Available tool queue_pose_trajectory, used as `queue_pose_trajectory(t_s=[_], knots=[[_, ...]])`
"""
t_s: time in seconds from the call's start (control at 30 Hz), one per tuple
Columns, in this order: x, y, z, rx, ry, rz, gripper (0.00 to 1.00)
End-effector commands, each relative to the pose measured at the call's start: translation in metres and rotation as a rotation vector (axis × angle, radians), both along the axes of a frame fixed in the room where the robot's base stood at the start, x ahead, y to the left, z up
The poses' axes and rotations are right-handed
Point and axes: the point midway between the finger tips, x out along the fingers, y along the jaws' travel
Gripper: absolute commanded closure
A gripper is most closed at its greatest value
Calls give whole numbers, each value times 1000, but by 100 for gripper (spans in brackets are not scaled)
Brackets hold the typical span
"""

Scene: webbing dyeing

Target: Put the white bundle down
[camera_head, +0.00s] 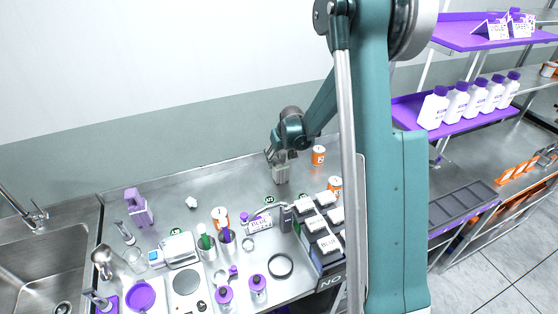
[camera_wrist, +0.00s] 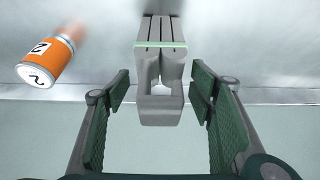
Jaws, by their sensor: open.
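The bundle (camera_head: 281,174) is a pale grey-white block of folded strips near the back of the steel bench. In the wrist view the bundle (camera_wrist: 160,62) shows a light green band around it and a looped end toward my gripper. It looks upright on the bench, though its contact with the surface is not clearly seen. My gripper (camera_head: 279,157) is just above it in the head view. In the wrist view my gripper (camera_wrist: 159,82) is open, with one finger on each side of the looped end and visible gaps between.
An orange-labelled can (camera_wrist: 48,58) stands close beside the bundle; it also shows in the head view (camera_head: 318,155). Another orange can (camera_head: 335,184) and a rack of dark, white-topped boxes (camera_head: 322,228) are nearer the front right. Bench to the bundle's left is mostly clear.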

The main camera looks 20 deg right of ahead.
Motion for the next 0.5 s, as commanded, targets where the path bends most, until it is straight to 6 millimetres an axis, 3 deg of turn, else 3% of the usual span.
queue_pose_trajectory(t_s=[0.5], knots=[[-22,0,53,0,0,0,46]])
